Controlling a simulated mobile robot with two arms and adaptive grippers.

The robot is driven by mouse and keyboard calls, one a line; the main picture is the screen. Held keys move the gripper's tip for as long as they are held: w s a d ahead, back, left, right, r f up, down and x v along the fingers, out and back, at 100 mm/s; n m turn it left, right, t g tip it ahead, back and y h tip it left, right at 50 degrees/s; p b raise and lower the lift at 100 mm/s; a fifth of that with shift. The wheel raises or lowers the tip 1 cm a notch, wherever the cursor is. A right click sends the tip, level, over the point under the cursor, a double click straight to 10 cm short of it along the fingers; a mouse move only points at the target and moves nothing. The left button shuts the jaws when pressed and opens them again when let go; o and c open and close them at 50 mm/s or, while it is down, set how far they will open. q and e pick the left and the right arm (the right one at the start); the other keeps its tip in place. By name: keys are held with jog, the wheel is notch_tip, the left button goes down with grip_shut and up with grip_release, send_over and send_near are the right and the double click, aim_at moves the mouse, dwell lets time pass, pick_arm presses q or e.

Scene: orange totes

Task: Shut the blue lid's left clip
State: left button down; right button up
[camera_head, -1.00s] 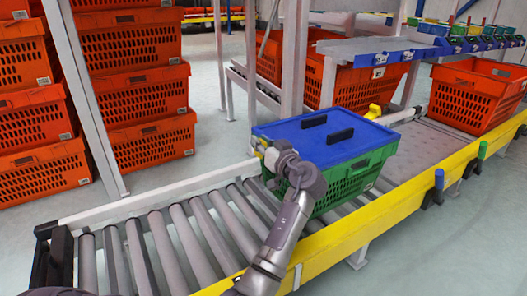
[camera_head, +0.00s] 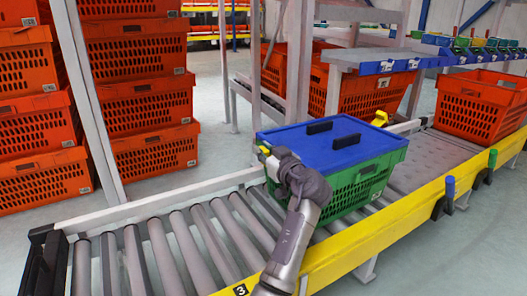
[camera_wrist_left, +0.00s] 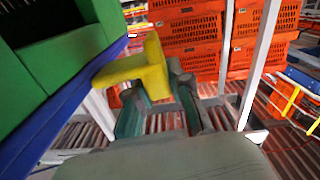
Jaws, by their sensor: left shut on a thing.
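The blue lid (camera_head: 322,140) lies on a green crate (camera_head: 350,188) on the roller conveyor. Its left clip (camera_head: 264,151) is yellow and sits at the lid's left edge, partly behind my left gripper (camera_head: 271,160). In the left wrist view the yellow clip (camera_wrist_left: 148,70) sticks out from the edge of the blue lid (camera_wrist_left: 75,105). There my left gripper (camera_wrist_left: 163,100) is shut on the clip, with its fingers at the clip's outer end. A second yellow clip (camera_head: 380,118) stands out at the lid's right end. My right gripper is not in view.
The conveyor's yellow rail (camera_head: 375,235) runs along the near side. Orange totes (camera_head: 150,105) are stacked at the back left, and another orange tote (camera_head: 480,105) stands farther along the conveyor at right. The rollers (camera_head: 160,255) left of the crate are clear.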

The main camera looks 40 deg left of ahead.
aim_at(267, 153)
pick_arm(q)
jog(key=c, duration=1)
grip_release()
jog(key=shift+c, duration=0.2)
jog(key=shift+d, duration=0.1)
jog(key=v, duration=0.7)
jog(key=shift+s+d, duration=0.1)
jog(key=shift+d, duration=0.05)
